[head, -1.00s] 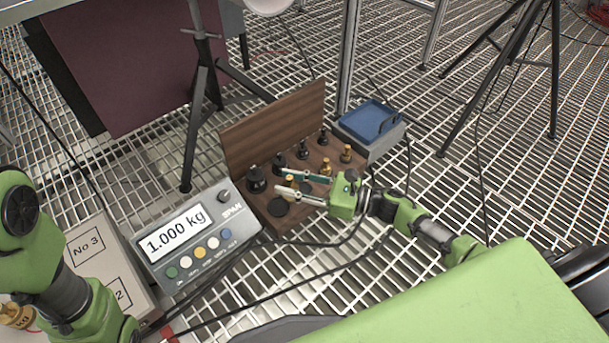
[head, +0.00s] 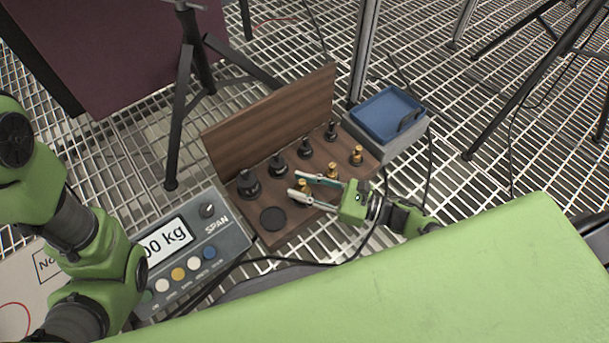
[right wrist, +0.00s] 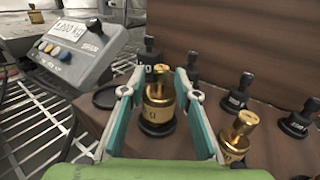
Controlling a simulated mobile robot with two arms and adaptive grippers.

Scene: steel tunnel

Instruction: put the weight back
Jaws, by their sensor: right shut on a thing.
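A brass weight (right wrist: 158,112) with a knob on top stands upright between the fingers of my right gripper (head: 296,184), at the wooden weight stand (head: 318,219). In the right wrist view the fingers lie on both sides of it, and a dark ring shows around its base. I cannot tell whether it is fully seated. A dark round empty place (head: 272,218) lies at the stand's near left corner. My right gripper is shut on the brass weight. My left arm shows at the left, but its gripper is out of frame.
Black weights (head: 249,183) stand along the stand's back row, below its raised wooden board (head: 270,115). Other brass weights (head: 356,155) stand to the right. A scale (head: 192,250) is at the left, a blue tray (head: 387,112) at the right. Cables run in front.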

